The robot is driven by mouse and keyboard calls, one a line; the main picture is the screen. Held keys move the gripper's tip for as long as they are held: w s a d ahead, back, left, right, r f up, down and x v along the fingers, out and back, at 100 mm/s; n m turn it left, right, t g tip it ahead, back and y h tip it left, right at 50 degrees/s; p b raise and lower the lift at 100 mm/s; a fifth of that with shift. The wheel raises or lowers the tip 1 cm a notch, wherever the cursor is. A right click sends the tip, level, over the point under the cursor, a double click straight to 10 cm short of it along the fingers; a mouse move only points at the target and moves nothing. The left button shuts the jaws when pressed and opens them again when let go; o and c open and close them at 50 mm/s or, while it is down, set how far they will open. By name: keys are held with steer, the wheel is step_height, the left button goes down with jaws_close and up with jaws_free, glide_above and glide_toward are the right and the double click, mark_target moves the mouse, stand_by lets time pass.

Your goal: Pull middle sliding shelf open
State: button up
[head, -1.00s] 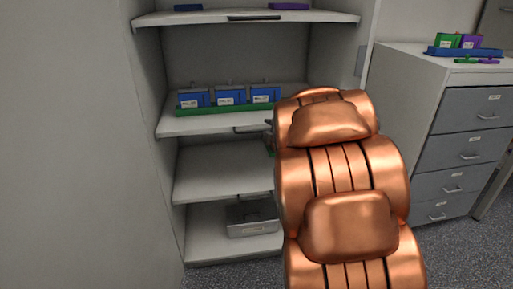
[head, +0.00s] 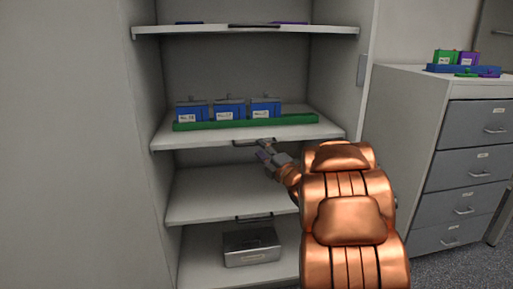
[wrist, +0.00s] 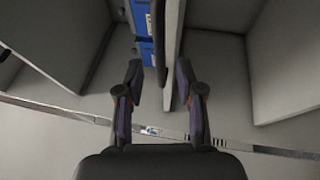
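The shelf holding the blue boxes (head: 290,133) spans the open cabinet in the head view, with a dark handle (head: 253,142) on its front edge. My gripper (head: 264,152) is at this front edge, just below and right of the handle's middle. In the wrist view my gripper (wrist: 160,75) has its two fingers apart, with the shelf edge (wrist: 174,45) running up between and beyond the fingertips. I see nothing clamped between them. Whether a finger touches the handle I cannot tell.
Blue boxes (head: 229,109) stand in a green tray (head: 190,125) on that shelf. A top shelf (head: 200,30) is above; a lower shelf (head: 210,195) with its own handle is below. A metal case (head: 252,248) sits at the bottom. A grey drawer cabinet (head: 470,165) stands right.

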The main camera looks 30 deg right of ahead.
steer(key=shift+w+r+b, duration=0.2)
steer(key=shift+w, duration=0.8)
steer(key=shift+w+r+b, duration=0.15)
steer(key=shift+w, duration=0.8)
jaws_close()
